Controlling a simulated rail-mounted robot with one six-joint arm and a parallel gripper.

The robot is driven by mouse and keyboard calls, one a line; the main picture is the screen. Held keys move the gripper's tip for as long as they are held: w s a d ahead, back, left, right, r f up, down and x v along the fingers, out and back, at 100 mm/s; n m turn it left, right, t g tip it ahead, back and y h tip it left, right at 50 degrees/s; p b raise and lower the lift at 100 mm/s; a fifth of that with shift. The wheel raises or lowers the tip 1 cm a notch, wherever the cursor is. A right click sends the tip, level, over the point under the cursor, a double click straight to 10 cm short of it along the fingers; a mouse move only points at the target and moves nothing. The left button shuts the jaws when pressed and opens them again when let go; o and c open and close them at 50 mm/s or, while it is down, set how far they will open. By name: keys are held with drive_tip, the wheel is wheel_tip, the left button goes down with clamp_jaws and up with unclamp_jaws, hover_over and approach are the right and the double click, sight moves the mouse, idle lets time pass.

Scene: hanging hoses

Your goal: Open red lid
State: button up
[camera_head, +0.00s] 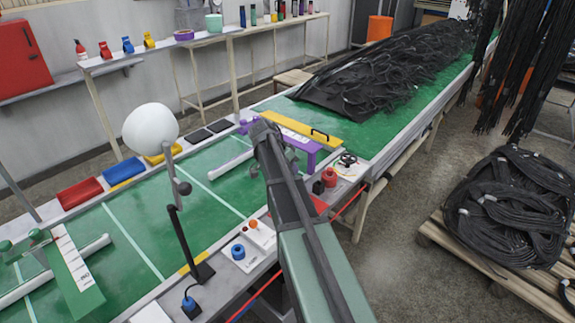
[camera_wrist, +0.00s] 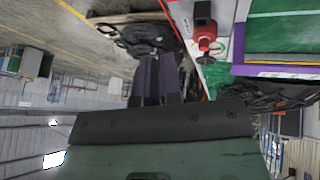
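A purple and yellow fixture (camera_head: 300,132) stands beyond my gripper. A black post (camera_head: 184,240) and a white round-headed stand (camera_head: 150,128) rise between my arm and the red piece. A red object (camera_head: 329,178) sits at the right; it also shows in the wrist view (camera_wrist: 204,34).

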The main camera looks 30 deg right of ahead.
drive_tip(key=o, duration=0.5)
drive_tip(key=shift+m+y, duration=0.4)
drive_tip(key=shift+m, duration=0.3)
drive_tip(key=s+d+f, duration=0.1)
drive_tip(key=d, duration=0.1)
drive_tip(key=s+d+f+b, duration=0.1)
drive_tip(key=d, duration=0.1)
drive_tip(key=s+d+f+b, duration=0.1)
drive_tip(key=shift+s+d, duration=0.4)
drive_tip(key=shift+o, duration=0.5)
drive_tip(key=s+d+f+y+b, duration=0.2)
drive_tip(key=s+f, duration=0.1)
drive_tip(key=shift+d+t, duration=0.35)
drive_tip(key=shift+t, duration=0.05)
drive_tip(key=w+a+f+n+t+y+b, duration=0.1)
drive_tip(key=f+b, duration=0.2)
drive_tip(key=w+a+f+n+t+y+b, duration=0.1)
drive_tip(key=f+b, duration=0.3)
drive_tip(key=w+a+f+n+t+y+b, duration=0.1)
drive_tip(key=f+b, duration=0.2)
drive_tip(key=f, duration=0.1)
drive_tip(key=shift+w+t+b, duration=0.25)
drive_tip(key=shift+t+b, duration=0.05)
drive_tip(key=shift+b, duration=0.1)
drive_tip(key=shift+a+r, duration=0.1)
clamp_jaws()
